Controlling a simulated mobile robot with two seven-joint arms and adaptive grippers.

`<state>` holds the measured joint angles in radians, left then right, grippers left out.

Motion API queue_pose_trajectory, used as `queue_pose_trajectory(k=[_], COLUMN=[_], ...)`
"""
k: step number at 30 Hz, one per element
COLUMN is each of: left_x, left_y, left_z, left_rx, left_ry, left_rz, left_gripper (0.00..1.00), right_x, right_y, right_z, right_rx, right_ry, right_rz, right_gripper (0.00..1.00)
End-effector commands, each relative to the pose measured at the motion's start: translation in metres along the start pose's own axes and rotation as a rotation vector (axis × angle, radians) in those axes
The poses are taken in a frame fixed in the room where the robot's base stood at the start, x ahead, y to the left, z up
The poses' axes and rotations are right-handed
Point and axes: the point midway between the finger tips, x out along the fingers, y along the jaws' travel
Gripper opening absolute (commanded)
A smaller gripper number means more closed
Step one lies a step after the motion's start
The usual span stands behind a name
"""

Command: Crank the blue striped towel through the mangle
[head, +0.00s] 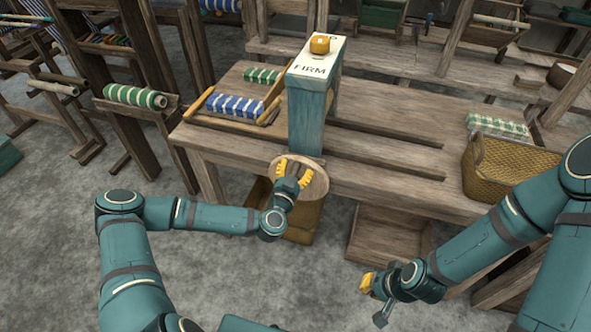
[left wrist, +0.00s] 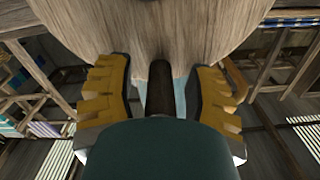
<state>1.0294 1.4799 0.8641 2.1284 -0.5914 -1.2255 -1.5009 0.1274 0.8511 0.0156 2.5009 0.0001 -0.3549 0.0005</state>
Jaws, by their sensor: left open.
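The blue and white striped towel (head: 232,106) lies rolled or folded in a wooden tray at the bench's left end, left of the mangle. The mangle's teal post (head: 307,115) has a white top reading "FIRM" and an orange knob (head: 320,44). A round wooden crank disc (head: 316,180) is on its near side. My left gripper (head: 293,174) is open at the disc. In the left wrist view, a dark handle (left wrist: 160,90) stands between its yellow fingers, with gaps on both sides. My right gripper (head: 374,296) hangs low before the bench; its opening is unclear.
A green striped cloth (head: 262,75) lies behind the towel. A wicker basket (head: 500,165) and a green checked cloth (head: 497,127) are at the bench's right. A green striped roll (head: 135,96) rests on a left stand. The bench (head: 385,150) has clear room right of the post.

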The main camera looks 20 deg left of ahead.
Motion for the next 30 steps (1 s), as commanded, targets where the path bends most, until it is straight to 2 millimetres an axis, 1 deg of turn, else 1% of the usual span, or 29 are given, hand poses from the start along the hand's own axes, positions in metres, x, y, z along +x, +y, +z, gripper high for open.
queue_pose_trajectory(k=[9,10,11,12,14,15,23,30], left_x=[0.0026,0.0026,0.0025,0.0025,0.0024,0.0024,0.0024,0.0028], left_y=[-0.0002,-0.0002,-0.0002,-0.0002,-0.0002,-0.0002,0.0003,0.0045], left_z=[-0.0002,-0.0002,-0.0002,-0.0002,-0.0002,-0.0001,-0.0006,-0.0036], left_rx=[0.0,0.0,0.0,0.0,0.0,0.0,0.01,0.078], left_ry=[0.0,0.0,0.0,0.0,0.0,0.0,-0.001,0.001], left_rz=[0.0,0.0,0.0,0.0,0.0,0.0,0.001,0.004], left_gripper=[0.53,0.48,0.38,0.24,0.03,0.0,0.0,0.0], right_x=[0.0002,0.0002,0.0002,0.0002,0.0002,0.0002,-0.0011,-0.0092], right_y=[0.0,0.0,0.0,0.0,0.0,0.0,-0.0004,-0.0034], right_z=[-0.0002,-0.0002,-0.0002,-0.0002,-0.0002,-0.0001,-0.0001,0.0006], right_rx=[0.0,0.0,0.0,0.0,0.0,0.0,0.0,0.001], right_ry=[0.001,0.0,0.001,0.0,0.0,0.0,0.0,-0.004], right_rz=[0.0,0.0,0.0,0.0,0.0,0.0,0.0,0.0], right_gripper=[0.0,0.0,0.0,0.0,0.0,0.0,0.0,0.0])
